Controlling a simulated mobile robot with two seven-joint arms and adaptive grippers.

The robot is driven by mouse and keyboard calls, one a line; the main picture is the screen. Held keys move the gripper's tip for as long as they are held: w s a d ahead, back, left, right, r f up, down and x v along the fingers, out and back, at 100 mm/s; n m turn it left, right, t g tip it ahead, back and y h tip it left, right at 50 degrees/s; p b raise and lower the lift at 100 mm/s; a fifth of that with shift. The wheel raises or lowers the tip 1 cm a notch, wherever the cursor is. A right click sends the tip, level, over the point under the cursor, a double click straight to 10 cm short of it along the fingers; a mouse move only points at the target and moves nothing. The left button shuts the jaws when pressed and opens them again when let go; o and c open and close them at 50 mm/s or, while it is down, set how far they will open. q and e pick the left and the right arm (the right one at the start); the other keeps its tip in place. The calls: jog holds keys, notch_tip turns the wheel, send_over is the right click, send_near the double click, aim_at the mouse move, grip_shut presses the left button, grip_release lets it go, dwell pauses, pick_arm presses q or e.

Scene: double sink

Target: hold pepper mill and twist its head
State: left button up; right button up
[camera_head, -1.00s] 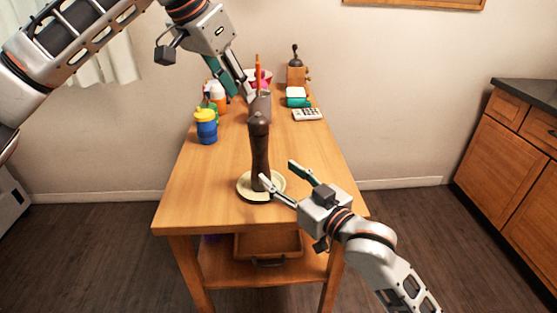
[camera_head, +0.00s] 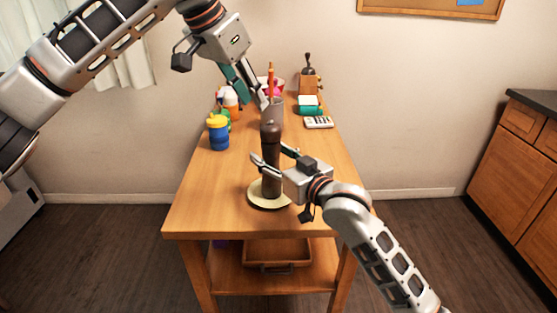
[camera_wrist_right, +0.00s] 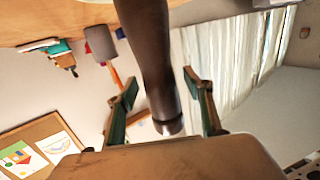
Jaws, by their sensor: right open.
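The dark brown pepper mill (camera_head: 271,140) stands upright on a pale round plate (camera_head: 257,201) on the wooden table. My right gripper (camera_head: 270,153) is open at the mill's body, with one finger on each side. In the right wrist view the mill (camera_wrist_right: 152,50) passes between the two spread fingers (camera_wrist_right: 160,85), with a visible gap at each side. My left gripper (camera_head: 254,100) is above and behind the mill's head, to its left. Its fingers are apart and hold nothing.
A grey cup (camera_head: 273,110) with pencils stands behind the mill. A calculator (camera_head: 319,122), a teal and white item (camera_head: 310,106) and a coffee grinder (camera_head: 308,82) are at the back right.

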jog(key=shift+w+a, duration=0.1)
jog(key=shift+w, duration=0.05)
jog(key=c, duration=1.3)
